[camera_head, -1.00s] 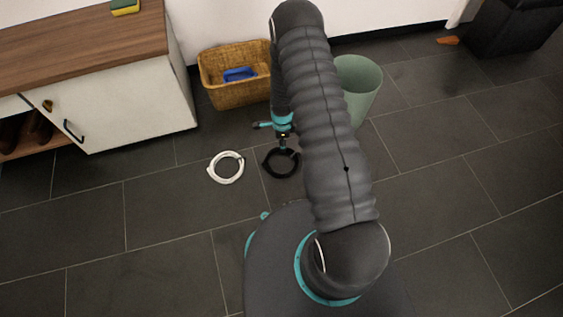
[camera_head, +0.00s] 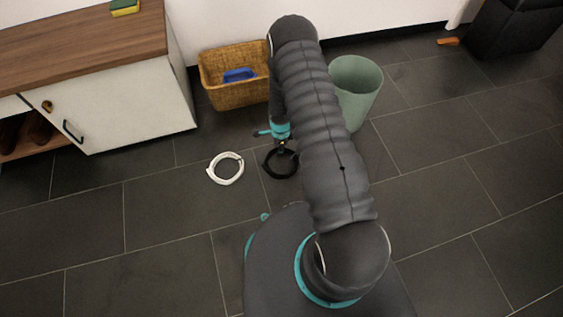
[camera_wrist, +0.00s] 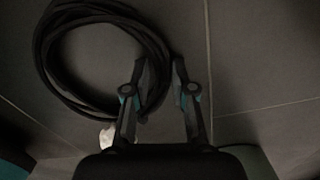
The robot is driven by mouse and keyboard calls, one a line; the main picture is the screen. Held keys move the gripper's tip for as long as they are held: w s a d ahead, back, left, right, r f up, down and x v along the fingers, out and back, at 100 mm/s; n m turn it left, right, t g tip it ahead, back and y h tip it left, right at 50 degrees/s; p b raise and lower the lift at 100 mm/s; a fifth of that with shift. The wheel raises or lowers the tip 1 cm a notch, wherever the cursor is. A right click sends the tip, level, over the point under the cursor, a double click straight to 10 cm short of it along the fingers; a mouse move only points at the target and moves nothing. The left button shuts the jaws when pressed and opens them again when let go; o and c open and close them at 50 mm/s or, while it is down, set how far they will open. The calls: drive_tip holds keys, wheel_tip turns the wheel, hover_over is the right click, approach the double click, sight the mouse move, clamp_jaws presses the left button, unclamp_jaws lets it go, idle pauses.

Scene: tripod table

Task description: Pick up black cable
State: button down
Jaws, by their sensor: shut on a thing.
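The black cable (camera_head: 266,163) is a coiled ring just above the dark tiled floor or on it; I cannot tell which. My gripper (camera_head: 283,145) is at its far edge in the head view, partly hidden by my arm. In the wrist view, the cable coil (camera_wrist: 42,62) fills the upper left. My gripper's fingertips (camera_wrist: 161,66) are at the right side of the coil, shut on its strands, with a narrow space between the fingers.
A white cable ring (camera_head: 226,182) lies left of the black one. A wicker basket (camera_head: 236,98) with a blue object and a green bin (camera_head: 376,74) stand behind. A white cabinet (camera_head: 140,107) is at the left.

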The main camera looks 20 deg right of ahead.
drive_tip(key=shift+r, duration=0.45)
wheel_tip(320, 180, up, 4)
drive_tip(key=shift+f+p, duration=0.2)
drive_tip(key=shift+p, duration=0.1)
drive_tip(key=s+d+r, duration=0.6)
drive_tip(key=d, duration=0.4)
drive_tip(key=shift+r+p, duration=0.25)
drive_tip(key=shift+p, duration=0.1)
drive_tip(key=shift+a+r, duration=0.1)
